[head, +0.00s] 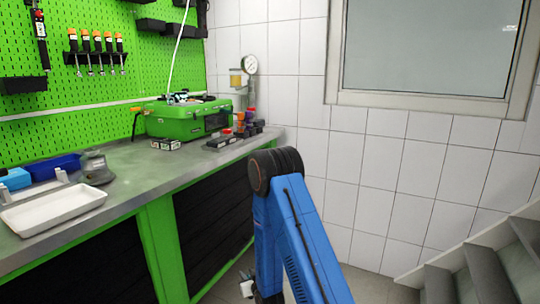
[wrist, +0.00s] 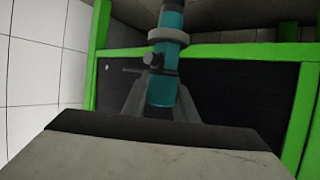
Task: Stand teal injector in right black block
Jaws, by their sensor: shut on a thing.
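The teal injector (wrist: 162,90) shows in the wrist view, with a grey collar (wrist: 168,36) and a dark side fitting. My gripper (wrist: 157,108) is shut on it, a grey finger on either side. The injector points away from the wrist, in front of the bench's dark lower panel. In the head view my blue arm bends down in front of the bench, and I cannot make out the injector there. Small black blocks (head: 221,142) stand on the bench right of the green case, with red, orange and dark pieces on or behind them. I cannot tell their slots.
The green case (head: 180,118) stands on the grey bench (head: 135,175) against the green pegboard. A white tray (head: 52,210), a grey part (head: 94,168) and blue bins lie at the left. The bench middle is clear. Steps (head: 485,270) rise at the right.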

